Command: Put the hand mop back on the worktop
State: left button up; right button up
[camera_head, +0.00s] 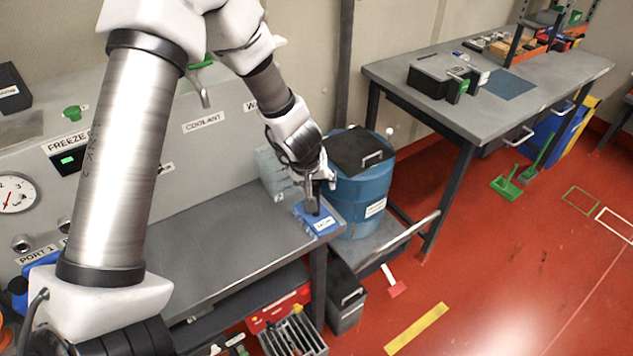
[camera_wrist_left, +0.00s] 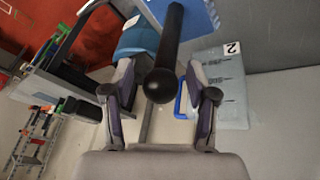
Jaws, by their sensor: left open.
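The hand mop's black handle (camera_head: 313,203) stands up from the right end of the grey worktop (camera_head: 245,235). A blue pad or mat (camera_head: 318,220) with a white label lies at its foot; I cannot tell whether it is the mop's head. My left gripper (camera_head: 316,183) is over that end of the worktop, pointing down. In the left wrist view the round end of the handle (camera_wrist_left: 160,85) shows between the two spread fingers, with a gap on each side. My right gripper is not in view.
A blue drum (camera_head: 365,190) with a black lid stands just right of the worktop end. Behind is a panel with a COOLANT label (camera_head: 204,122). A second table (camera_head: 500,105) with a black toolbox (camera_head: 440,78) is at the right.

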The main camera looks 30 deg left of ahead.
pick_arm(q)
jog(key=a+p+v, duration=0.1)
jog(key=p+v, duration=0.5)
jog(key=v, duration=0.6)
jog(key=s+d+f+m+g+y, duration=0.1)
jog(key=s+f+m, duration=0.1)
jog(key=s+f, duration=0.45)
jog(key=s+f+m+g, duration=0.1)
jog(key=s+f+g, duration=0.15)
jog(key=f, duration=0.65)
jog(key=s+d+f+m+g+h, duration=0.1)
jog(key=s+d+f+m, duration=0.1)
jog(key=s+d+f, duration=0.4)
jog(key=s+d+f+m+h, duration=0.1)
jog(key=s+f, duration=0.3)
jog(key=s, duration=0.5)
notch_tip(320, 180, down, 9)
jog(key=b, duration=0.9)
jog(key=shift+w+d+f, duration=0.2)
jog(key=shift+w+d, duration=0.05)
jog(key=shift+w, duration=0.1)
jog(key=shift+s, duration=0.1)
